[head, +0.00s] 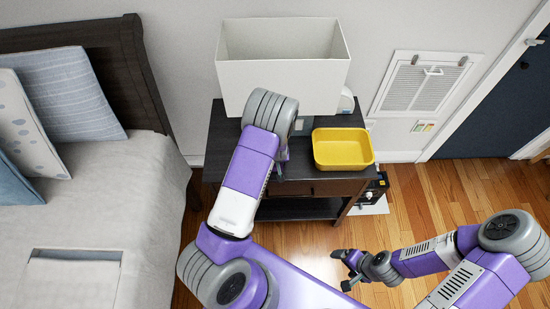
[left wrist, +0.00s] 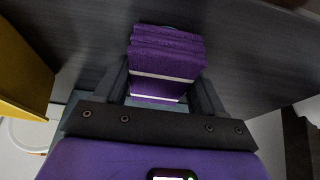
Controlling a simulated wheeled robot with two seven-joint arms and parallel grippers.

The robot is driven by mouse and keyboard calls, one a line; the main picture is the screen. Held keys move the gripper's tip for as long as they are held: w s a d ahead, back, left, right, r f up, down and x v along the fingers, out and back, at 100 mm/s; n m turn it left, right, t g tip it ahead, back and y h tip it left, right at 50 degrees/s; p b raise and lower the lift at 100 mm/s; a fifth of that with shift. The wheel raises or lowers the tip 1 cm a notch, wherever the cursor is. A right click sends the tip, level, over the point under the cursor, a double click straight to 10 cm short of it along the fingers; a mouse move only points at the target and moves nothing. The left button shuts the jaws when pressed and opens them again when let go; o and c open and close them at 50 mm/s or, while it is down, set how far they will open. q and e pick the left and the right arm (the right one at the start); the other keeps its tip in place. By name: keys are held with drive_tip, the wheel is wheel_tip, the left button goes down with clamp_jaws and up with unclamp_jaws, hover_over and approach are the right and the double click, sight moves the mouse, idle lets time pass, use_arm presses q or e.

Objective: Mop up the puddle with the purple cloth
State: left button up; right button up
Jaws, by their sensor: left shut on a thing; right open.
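The purple cloth (left wrist: 168,50) is a folded, ribbed block with a pale stripe, between the fingers of my left gripper (left wrist: 162,88) in the left wrist view. The gripper is shut on it, over the dark top of the nightstand (head: 222,140). I cannot tell whether the cloth touches the top. In the head view my left arm hides the cloth and most of that gripper. A thin pale edge shows just beyond the cloth in the left wrist view; I cannot tell whether it is the puddle. My right gripper (head: 345,269) is open and empty above the wooden floor.
A yellow tray (head: 342,152) stands on the nightstand's right side, also at the left wrist view's left edge (left wrist: 18,75). A large white square shade (head: 283,88) stands at the back. The bed (head: 95,205) is at left. Open floor (head: 420,190) lies at right.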

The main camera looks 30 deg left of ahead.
use_arm(q)
drive_tip(key=shift+f, duration=0.35)
drive_tip(key=shift+a+b, duration=0.15)
drive_tip(key=shift+b, duration=0.15)
drive_tip(key=shift+a, duration=0.85)
drive_tip(key=shift+d, duration=0.1)
drive_tip(key=shift+d, duration=0.9)
drive_tip(key=shift+d, duration=0.1)
drive_tip(key=shift+d+p, duration=0.3)
drive_tip(key=shift+d, duration=0.65)
